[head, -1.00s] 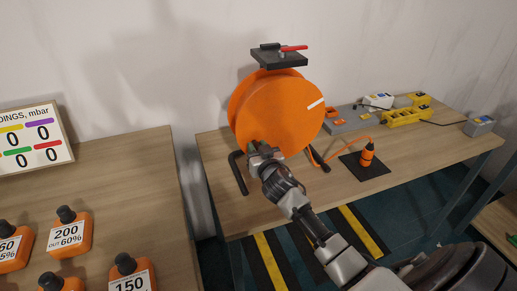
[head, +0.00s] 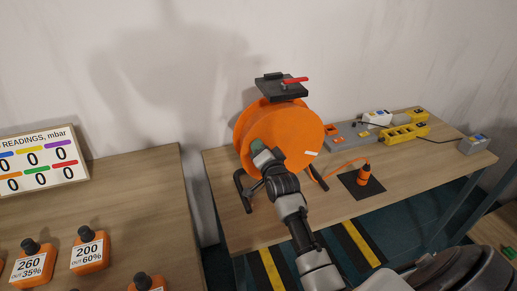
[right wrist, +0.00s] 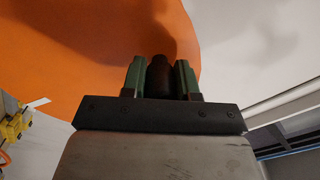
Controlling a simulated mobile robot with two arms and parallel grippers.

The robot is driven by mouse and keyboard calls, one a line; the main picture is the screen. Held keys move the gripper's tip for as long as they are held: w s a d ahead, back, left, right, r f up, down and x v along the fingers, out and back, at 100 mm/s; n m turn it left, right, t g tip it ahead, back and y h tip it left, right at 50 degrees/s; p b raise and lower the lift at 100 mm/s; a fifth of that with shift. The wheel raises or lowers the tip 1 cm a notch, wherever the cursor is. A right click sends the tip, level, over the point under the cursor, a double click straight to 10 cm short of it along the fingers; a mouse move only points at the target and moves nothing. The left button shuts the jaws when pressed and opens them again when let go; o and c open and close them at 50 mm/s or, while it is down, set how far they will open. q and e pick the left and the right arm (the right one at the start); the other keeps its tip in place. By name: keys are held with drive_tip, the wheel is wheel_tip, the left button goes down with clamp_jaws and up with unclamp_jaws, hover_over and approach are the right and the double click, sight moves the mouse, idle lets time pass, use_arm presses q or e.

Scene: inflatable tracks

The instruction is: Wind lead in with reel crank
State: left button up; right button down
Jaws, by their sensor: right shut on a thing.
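The orange cable reel (head: 295,128) stands upright on a dark stand (head: 243,190) on the wooden table. A white mark (head: 311,153) is low on the right of its face. My right gripper (head: 258,148) is at the left part of the reel face, its green fingers shut on the dark crank handle. The handle (right wrist: 160,76) shows between the fingers in the right wrist view; in the head view the gripper hides it. The orange lead (head: 338,167) runs from the reel's lower right to an orange plug (head: 364,174) upright on a black mat (head: 373,188). My left gripper is not in view.
A dark plate (head: 283,90) with a red lever (head: 295,80) tops the reel. Grey and yellow units (head: 398,133) stand at the back right of the table.

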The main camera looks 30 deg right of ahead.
sight(284, 122)
drive_tip(key=r+m, duration=0.1)
drive_tip(key=d+m+p, duration=0.1)
drive_tip(key=r+m+p, duration=0.1)
drive_tip(key=shift+s+d+r, duration=0.15)
drive_tip(key=shift+d+r, duration=0.1)
drive_tip(key=shift+r, duration=0.1)
drive_tip(key=d+m+p, duration=0.1)
drive_tip(key=r+m, duration=0.1)
drive_tip(key=shift+s+d+r+m+p, duration=0.25)
drive_tip(key=shift+d+r+m+p, duration=0.05)
drive_tip(key=shift+d+m+p, duration=0.1)
drive_tip(key=d+m, duration=0.1)
drive_tip(key=m, duration=0.1)
drive_tip(key=d+r+m+p, duration=0.1)
drive_tip(key=shift+s+d+r, duration=0.1)
drive_tip(key=shift+s+d, duration=0.2)
drive_tip(key=shift+s+d+r+m+p, duration=0.1)
drive_tip(key=shift+s+d+m+p, duration=0.05)
drive_tip(key=shift+d+m, duration=0.55)
drive_tip(key=shift+s+d+r+m+p, duration=0.15)
drive_tip(key=shift+d+m, duration=0.35)
drive_tip(key=shift+m, duration=0.3)
drive_tip(key=c, duration=0.8)
unclamp_jaws()
drive_tip(key=shift+f, duration=0.1)
drive_tip(key=shift+c, duration=0.2)
drive_tip(key=shift+s, duration=0.1)
